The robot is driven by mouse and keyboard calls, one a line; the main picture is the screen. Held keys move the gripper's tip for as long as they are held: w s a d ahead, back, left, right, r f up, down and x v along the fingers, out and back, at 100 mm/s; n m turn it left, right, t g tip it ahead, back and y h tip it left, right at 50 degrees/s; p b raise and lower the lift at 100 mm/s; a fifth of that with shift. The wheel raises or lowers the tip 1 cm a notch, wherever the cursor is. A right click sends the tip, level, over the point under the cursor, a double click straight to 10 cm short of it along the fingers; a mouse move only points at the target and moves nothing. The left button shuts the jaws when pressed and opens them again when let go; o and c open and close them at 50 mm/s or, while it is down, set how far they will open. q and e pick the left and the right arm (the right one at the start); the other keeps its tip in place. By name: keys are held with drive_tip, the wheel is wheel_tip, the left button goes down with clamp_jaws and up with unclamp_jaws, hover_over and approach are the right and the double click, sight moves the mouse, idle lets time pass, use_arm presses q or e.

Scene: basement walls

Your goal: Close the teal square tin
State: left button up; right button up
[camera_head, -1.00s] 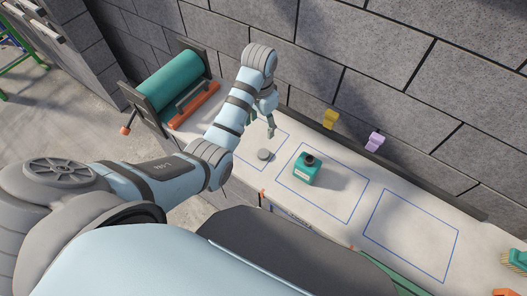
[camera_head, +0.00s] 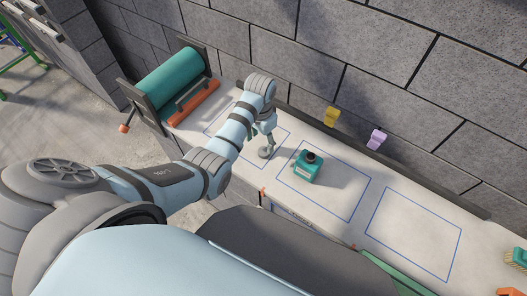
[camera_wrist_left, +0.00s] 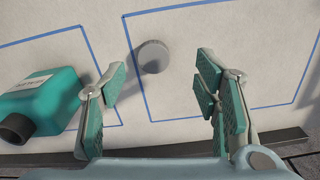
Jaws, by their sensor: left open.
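The teal square tin (camera_head: 307,170) stands upright on the bench, with a pale label and a dark round neck on top. In the left wrist view the tin (camera_wrist_left: 50,100) is at the left, outside the jaws. A grey round disc, apparently its cap (camera_head: 263,153), lies on the bench to the left of the tin; it also shows in the left wrist view (camera_wrist_left: 153,56). My left gripper (camera_head: 269,143) points down close over the disc. In the wrist view its teal-padded fingers (camera_wrist_left: 160,82) are spread apart, empty, with the disc between and beyond them. My right gripper is out of view.
Blue outlines mark the pale bench top (camera_head: 412,235). A teal roller (camera_head: 170,80) in a dark frame stands at the left end. A yellow clip (camera_head: 331,117) and a lilac clip (camera_head: 376,139) are along the wall. A brush (camera_head: 517,257) is at far right. The right outline is empty.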

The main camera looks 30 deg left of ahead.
sight(264, 151)
use_arm(q)
drive_tip(key=f, duration=0.1)
drive_tip(key=f+b, duration=0.1)
drive_tip(key=f, duration=0.1)
drive_tip(key=d+f, duration=0.1)
drive_tip(key=f, duration=0.1)
drive_tip(key=shift+w+f, duration=0.1)
idle(0.3)
drive_tip(key=c, duration=0.9)
